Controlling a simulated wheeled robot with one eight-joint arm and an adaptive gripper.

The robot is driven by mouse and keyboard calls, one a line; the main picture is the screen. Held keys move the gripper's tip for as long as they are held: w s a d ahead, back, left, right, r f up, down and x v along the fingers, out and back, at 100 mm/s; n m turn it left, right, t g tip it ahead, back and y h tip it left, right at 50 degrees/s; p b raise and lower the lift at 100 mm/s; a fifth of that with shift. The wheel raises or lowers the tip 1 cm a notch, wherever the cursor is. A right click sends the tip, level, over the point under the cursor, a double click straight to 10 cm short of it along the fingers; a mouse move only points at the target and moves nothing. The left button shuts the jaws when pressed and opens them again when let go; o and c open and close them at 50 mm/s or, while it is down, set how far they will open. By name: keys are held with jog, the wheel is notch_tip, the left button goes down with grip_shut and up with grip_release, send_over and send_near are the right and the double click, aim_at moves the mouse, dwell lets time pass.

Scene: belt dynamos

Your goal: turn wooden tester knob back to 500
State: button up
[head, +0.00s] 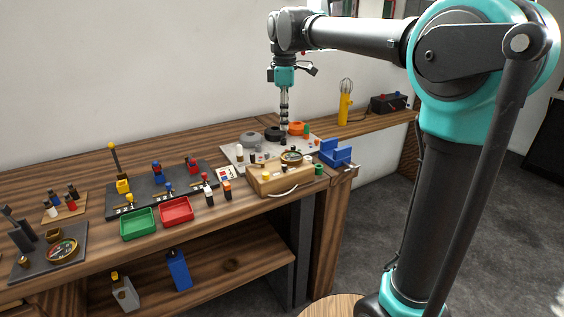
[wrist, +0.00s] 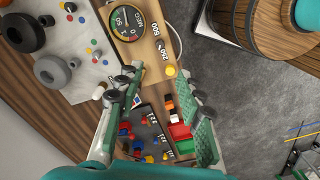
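The wooden tester (head: 281,180) is a pale wooden box near the table's right front edge, with a round dial on top. In the wrist view the tester (wrist: 133,53) shows its dial (wrist: 125,22), the printed labels 500 and 250, and a yellow button (wrist: 170,71). A small dark knob (wrist: 161,45) seems to sit by the labels; its pointing direction is too small to tell. My gripper (head: 284,122) hangs pointing down above the table, behind the tester. In the wrist view my gripper (wrist: 162,88) has its fingers spread apart with nothing between them.
A grey board (head: 236,152) with dark and orange rings lies behind the tester. A blue cradle (head: 336,153) stands to its right. Green (head: 138,223) and red (head: 176,210) trays and a dark rack (head: 150,188) lie to the left. A yellow tool (head: 345,108) stands at the back right.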

aim_at(285, 165)
notch_tip(285, 165, down, 15)
jog(key=shift+f, duration=0.15)
jog(key=shift+c, duration=0.5)
grip_shut()
